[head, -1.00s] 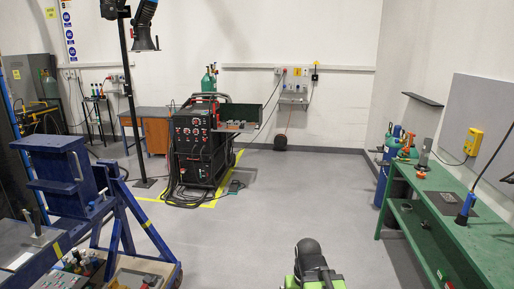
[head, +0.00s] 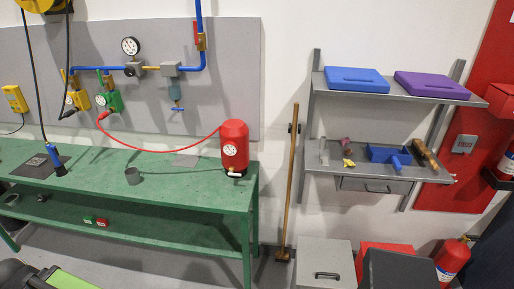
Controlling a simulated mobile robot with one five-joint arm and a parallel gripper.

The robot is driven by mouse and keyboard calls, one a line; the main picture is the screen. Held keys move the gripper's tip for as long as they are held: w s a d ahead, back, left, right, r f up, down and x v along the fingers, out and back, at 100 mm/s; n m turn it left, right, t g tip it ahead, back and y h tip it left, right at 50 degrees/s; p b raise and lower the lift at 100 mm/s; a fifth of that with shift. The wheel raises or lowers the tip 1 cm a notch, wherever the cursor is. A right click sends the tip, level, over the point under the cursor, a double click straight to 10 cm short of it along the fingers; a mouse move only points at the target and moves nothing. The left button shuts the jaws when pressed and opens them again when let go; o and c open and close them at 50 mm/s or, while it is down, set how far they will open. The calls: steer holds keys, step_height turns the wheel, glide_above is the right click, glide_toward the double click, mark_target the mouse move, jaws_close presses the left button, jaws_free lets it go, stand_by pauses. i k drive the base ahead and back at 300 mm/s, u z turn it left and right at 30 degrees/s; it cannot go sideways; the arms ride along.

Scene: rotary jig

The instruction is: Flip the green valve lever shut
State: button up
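A green valve (head: 109,101) hangs on the grey wall panel above the left part of the green workbench. A red hose (head: 165,151) runs from it down and across to a red tank (head: 235,148) on the bench. The valve is small in view, and I cannot tell its lever's position. A yellow valve (head: 78,100) hangs just left of it. Only a black and green part of my arm shows at the bottom left. My gripper's fingers are not in view, well apart from the valve.
A broom (head: 291,180) leans on the wall right of the bench. A grey box (head: 325,262) and a red extinguisher (head: 452,260) stand lower right.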

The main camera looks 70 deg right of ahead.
mark_target(102, 82)
steer(key=z, duration=1.7)
steer(key=k, duration=0.8)
steer(key=u, duration=0.05)
steer(key=i, duration=0.75)
steer(key=z, duration=0.05)
